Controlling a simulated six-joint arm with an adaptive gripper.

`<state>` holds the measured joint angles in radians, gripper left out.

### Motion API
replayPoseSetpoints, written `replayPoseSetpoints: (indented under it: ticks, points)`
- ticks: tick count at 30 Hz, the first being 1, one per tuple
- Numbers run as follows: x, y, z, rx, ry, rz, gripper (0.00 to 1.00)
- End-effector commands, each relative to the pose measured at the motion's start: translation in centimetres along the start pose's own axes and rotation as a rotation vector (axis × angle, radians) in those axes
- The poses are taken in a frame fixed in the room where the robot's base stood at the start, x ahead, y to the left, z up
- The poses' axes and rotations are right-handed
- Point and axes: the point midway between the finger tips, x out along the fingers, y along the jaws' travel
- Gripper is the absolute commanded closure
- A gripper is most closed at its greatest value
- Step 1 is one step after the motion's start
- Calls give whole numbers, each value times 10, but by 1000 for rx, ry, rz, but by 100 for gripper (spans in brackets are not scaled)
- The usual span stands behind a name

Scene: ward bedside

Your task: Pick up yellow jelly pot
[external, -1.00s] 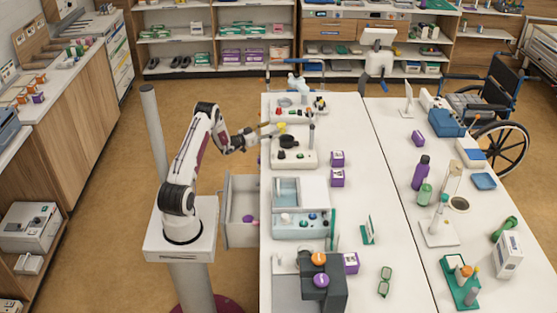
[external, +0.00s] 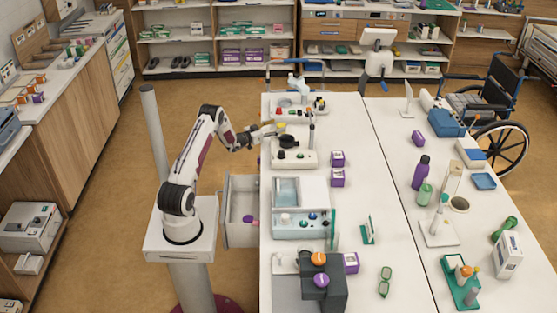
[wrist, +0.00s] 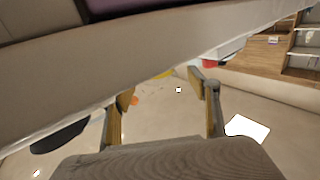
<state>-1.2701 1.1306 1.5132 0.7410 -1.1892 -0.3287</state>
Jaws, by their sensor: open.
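A small yellow item (external: 281,125), which looks like the yellow jelly pot, sits near the left edge of the long white table, close to the black round holder. My gripper (external: 271,128) is just left of it, open and level with the table edge. In the wrist view my gripper (wrist: 161,112) shows its two fingers spread apart with nothing between them. A yellow patch (wrist: 165,73) shows beyond the fingers, mostly hidden behind a large pale surface. I cannot tell whether any finger touches the pot.
A white unit with a black round holder (external: 288,141) stands beside my gripper. A tray with red and dark items (external: 300,104) lies behind it. An open drawer (external: 241,204) juts out from the table below my arm. Purple boxes (external: 337,159) stand to the right.

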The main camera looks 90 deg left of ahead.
Motion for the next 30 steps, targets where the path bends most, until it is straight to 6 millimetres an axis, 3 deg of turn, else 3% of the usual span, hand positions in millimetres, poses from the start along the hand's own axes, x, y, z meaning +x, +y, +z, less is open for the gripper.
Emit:
replayPoseSetpoints:
  ticks: [12,30]
  points:
    - [34,1,-1,1,0,0,39]
    - [37,1,-2,1,0,0,39]
